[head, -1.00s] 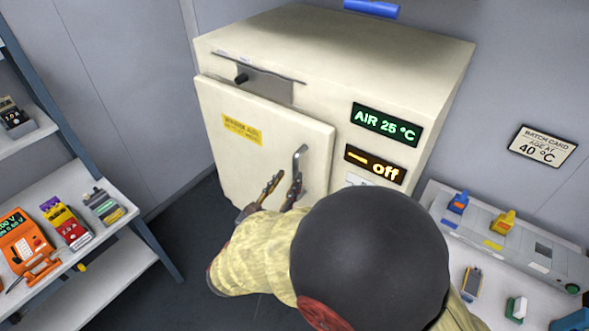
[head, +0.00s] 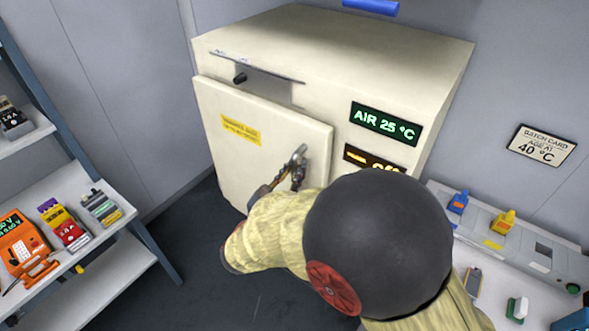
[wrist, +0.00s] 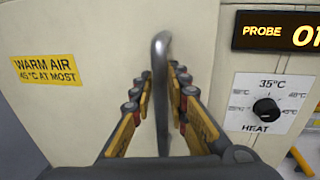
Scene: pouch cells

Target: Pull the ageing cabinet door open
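The ageing cabinet (head: 345,50) is a cream box with a thick door (head: 225,165) on its left front. The door looks closed, its right edge near the display panel. A grey metal bar handle (head: 299,153) stands on the door's right side; it also shows upright in the wrist view (wrist: 161,60). My gripper (head: 287,180) is at the handle, its lower part hidden by my arm. In the wrist view my two fingers (wrist: 160,75) lie on either side of the bar, very close to it. I cannot tell whether they press on it.
A yellow warm-air label (head: 241,129) is on the door. A display (head: 385,123) reads AIR 25 °C; a heat knob (wrist: 267,109) sits right of the door. A shelf rack (head: 120,270) stands left, a bench (head: 480,245) right. Dark floor is free before the door.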

